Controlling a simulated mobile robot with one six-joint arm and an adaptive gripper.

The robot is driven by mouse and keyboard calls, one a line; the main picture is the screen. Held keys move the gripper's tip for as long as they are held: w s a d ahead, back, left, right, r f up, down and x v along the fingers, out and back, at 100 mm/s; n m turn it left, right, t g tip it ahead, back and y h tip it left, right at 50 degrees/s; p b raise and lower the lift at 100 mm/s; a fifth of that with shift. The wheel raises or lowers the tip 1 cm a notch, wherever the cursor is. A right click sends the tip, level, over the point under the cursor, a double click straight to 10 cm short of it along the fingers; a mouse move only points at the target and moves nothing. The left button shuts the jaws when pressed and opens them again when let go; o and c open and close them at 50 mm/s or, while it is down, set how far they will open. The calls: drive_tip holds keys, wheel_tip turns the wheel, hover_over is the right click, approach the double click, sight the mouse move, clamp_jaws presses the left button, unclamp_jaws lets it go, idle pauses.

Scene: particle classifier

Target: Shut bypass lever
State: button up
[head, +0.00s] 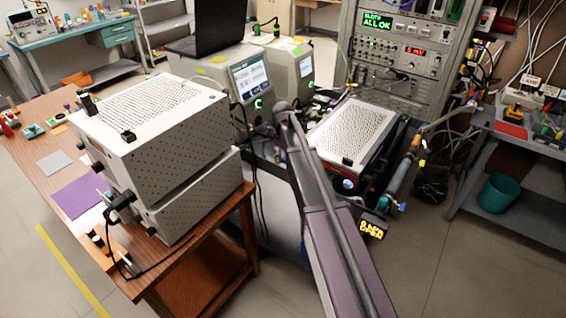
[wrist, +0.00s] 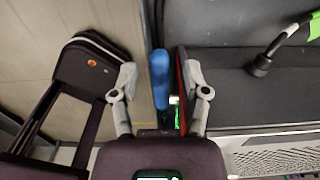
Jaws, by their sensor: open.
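The bypass lever appears to be the blue handle (wrist: 160,78) in the middle of the wrist view. It runs up and down the picture, above a small green-lit part. My gripper (wrist: 160,70) is open, with one grey finger on either side of the handle. A gap shows between the left finger and the handle. A dark red-edged strip lies between the handle and the right finger. I cannot tell whether anything touches. I cannot make out my gripper there.
A white perforated box (head: 353,128) stands just left of the blue part. Stacked white boxes (head: 160,120) sit on a wooden table at left. A grey shelf bench (head: 530,145) and teal bin (head: 498,193) are at right. The floor (head: 440,270) at lower right is clear.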

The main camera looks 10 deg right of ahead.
drive_tip(key=shift+f+b, duration=0.35)
drive_tip(key=shift+f, duration=0.2)
clamp_jaws()
